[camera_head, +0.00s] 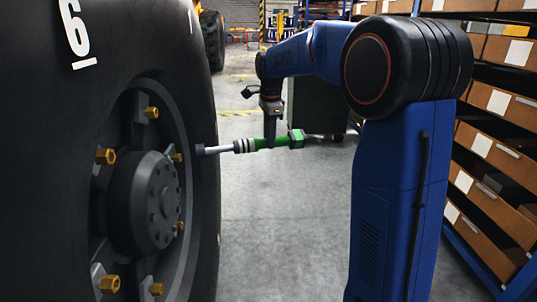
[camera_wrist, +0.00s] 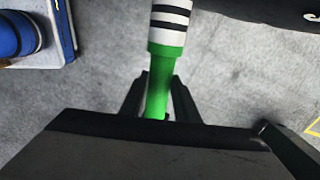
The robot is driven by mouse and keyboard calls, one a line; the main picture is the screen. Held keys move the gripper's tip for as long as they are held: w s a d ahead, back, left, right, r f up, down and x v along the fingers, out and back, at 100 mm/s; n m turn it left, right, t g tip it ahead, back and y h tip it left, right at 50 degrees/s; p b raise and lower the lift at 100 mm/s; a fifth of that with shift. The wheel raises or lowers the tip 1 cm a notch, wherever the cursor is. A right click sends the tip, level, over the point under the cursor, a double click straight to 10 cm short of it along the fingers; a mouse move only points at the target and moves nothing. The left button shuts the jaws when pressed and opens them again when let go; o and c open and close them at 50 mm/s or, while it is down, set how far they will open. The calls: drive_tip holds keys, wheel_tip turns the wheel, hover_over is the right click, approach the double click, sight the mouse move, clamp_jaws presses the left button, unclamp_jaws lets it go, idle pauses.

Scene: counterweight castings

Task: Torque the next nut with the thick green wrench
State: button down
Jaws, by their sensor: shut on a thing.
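The thick green wrench (camera_head: 262,143) is held level in my gripper (camera_head: 270,138), which is shut on its green body. Its grey shaft and dark socket end (camera_head: 203,150) point left toward the large black wheel (camera_head: 60,180). The socket appears close to the tyre's right side; I cannot tell whether it touches. Several brass nuts sit around the hub, such as the left nut (camera_head: 105,156), the top nut (camera_head: 151,113) and the bottom nut (camera_head: 109,284). No nut shows in the wrist view, where the green wrench (camera_wrist: 160,85) with its black and white bands runs between my gripper's fingers (camera_wrist: 160,100).
Shelves with cardboard boxes (camera_head: 490,150) line the right side. A dark green cabinet (camera_head: 318,105) stands behind my arm. The grey floor (camera_head: 280,220) between wheel and arm is clear. In the wrist view, a blue round object (camera_wrist: 18,35) lies at upper left.

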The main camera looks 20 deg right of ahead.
drive_tip(key=s+a+r+m, duration=0.1)
drive_tip(key=s+r, duration=0.4)
drive_tip(key=r, duration=0.3)
drive_tip(key=s+a+r+m+t, duration=0.1)
drive_tip(key=s+a+r, duration=0.1)
drive_tip(key=s+r, duration=0.3)
wheel_tip(320, 180, up, 3)
drive_tip(key=shift+s+a+r+m+h, duration=0.1)
drive_tip(key=shift+s+a+m+h, duration=0.05)
drive_tip(key=shift+s+m+h, duration=0.2)
drive_tip(key=shift+w+a, duration=0.1)
drive_tip(key=shift+a, duration=0.05)
drive_tip(key=w+a, duration=0.2)
drive_tip(key=a, duration=0.3)
drive_tip(key=shift+a, duration=0.35)
